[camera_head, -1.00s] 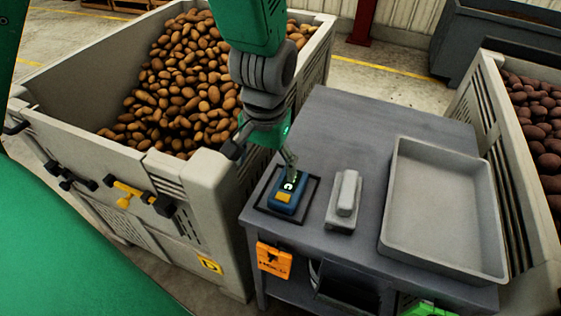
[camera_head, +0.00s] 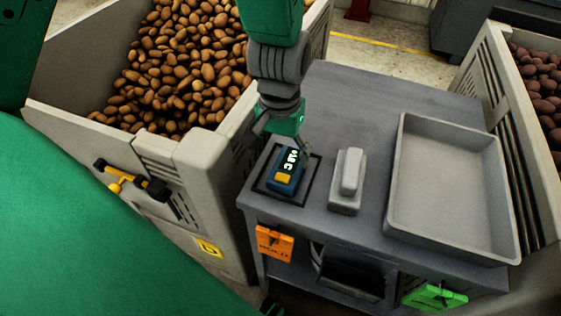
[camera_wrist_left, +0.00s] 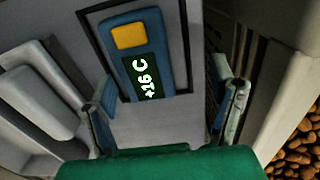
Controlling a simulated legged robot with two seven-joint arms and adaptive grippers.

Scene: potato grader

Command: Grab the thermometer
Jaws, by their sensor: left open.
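The thermometer (camera_head: 284,178) is a small blue device with a yellow-orange button and a lit dark display. It lies in a dark square frame on the grey table, near the table's left edge. In the left wrist view the thermometer (camera_wrist_left: 134,50) shows "+16 C" on its display. My left gripper (camera_head: 285,145) is just behind the thermometer and above the table. In the left wrist view the left gripper (camera_wrist_left: 165,112) is open, with its fingers apart on both sides of the display end and nothing held. My right gripper is not seen.
A grey-white block on a base (camera_head: 346,203) stands just right of the thermometer. An empty grey tray (camera_head: 398,180) fills the table's right side. A large potato crate (camera_head: 200,175) borders the table's left. Orange (camera_head: 274,243) and green (camera_head: 434,298) tags hang at the front.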

